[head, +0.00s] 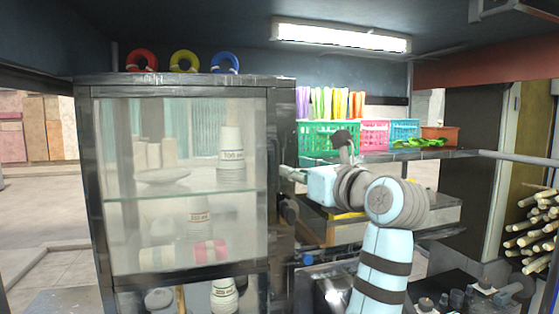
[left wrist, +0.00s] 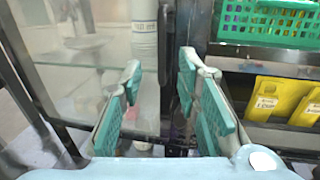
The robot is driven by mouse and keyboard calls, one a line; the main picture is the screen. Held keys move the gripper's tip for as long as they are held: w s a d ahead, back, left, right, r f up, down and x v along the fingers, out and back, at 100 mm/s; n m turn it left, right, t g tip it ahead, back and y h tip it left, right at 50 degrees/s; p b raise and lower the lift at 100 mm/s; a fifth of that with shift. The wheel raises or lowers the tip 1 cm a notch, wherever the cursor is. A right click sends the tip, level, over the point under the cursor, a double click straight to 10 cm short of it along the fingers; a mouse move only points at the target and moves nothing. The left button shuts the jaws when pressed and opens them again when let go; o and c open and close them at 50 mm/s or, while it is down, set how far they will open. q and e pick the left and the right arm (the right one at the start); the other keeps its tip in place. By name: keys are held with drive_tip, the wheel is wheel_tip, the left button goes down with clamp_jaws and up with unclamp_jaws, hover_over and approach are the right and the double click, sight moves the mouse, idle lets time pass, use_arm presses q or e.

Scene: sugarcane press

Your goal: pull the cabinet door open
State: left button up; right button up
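The cabinet door (head: 195,112) is a clear glass pane in a dark metal frame, and it looks closed in the head view. In the left wrist view the glass door (left wrist: 85,70) fills the left side. A dark upright bar (left wrist: 163,45), perhaps the door handle, stands near the door's right edge. My left gripper (head: 288,173) is at the right edge of the cabinet front, pointing left. In the left wrist view its teal-padded fingers (left wrist: 160,68) are apart, with the bar between them in the picture. I cannot tell whether they touch it. My right gripper is not in view.
Paper cups (head: 231,145) and bowls stand on shelves behind the glass. Sugarcane stalks (head: 535,235) are at far right.

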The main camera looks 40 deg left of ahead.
sight(278, 164)
use_arm(q)
drive_tip(key=x, duration=0.3)
drive_tip(key=p+x, duration=0.1)
drive_tip(key=x, duration=0.5)
drive_tip(key=shift+w+a+f+p, duration=0.15)
drive_tip(key=shift+w+a+p, duration=0.05)
drive_tip(key=shift+w+p, duration=0.25)
drive_tip(key=shift+w+a, duration=0.1)
drive_tip(key=shift+s, duration=0.35)
drive_tip(key=shift+s+r, duration=0.15)
drive_tip(key=shift+r, duration=0.05)
drive_tip(key=shift+c, duration=0.6)
drive_tip(key=c, duration=0.3)
drive_tip(key=shift+f, duration=0.1)
clamp_jaws()
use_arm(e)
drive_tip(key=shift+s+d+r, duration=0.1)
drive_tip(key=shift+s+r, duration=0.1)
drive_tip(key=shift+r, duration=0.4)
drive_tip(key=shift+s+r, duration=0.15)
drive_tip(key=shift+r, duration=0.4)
